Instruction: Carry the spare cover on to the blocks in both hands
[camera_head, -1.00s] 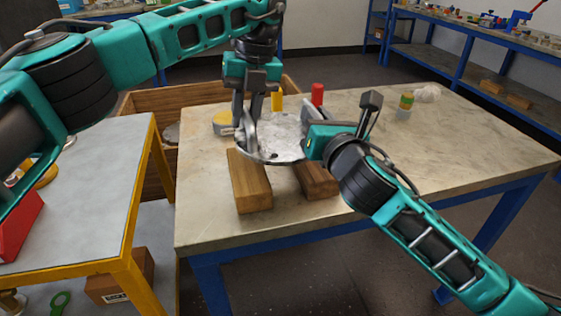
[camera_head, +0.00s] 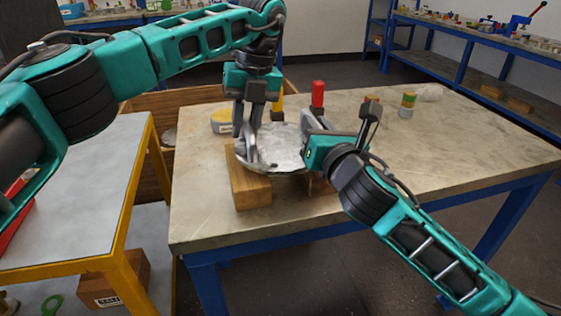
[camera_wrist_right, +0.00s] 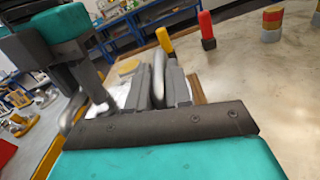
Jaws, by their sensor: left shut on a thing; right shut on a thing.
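The spare cover (camera_head: 285,150) is a round silvery disc with upright handles at its sides. It is roughly level over the wooden blocks; I cannot tell whether it touches them. The left block (camera_head: 249,188) shows its near end, and the right block (camera_head: 319,185) is mostly hidden behind the cover and my right gripper. My left gripper (camera_head: 248,140) points down, shut on the cover's left handle. My right gripper (camera_head: 314,132) comes from the right, shut on the right handle. In the right wrist view, the fingers (camera_wrist_right: 168,88) close about that handle (camera_wrist_right: 158,72).
On the stone-topped table (camera_head: 440,150), a red post (camera_head: 318,95) and a yellow post (camera_head: 277,104) stand behind the cover. A banded cylinder (camera_head: 407,103) is farther right. A yellow-framed side table (camera_head: 90,190) stands left.

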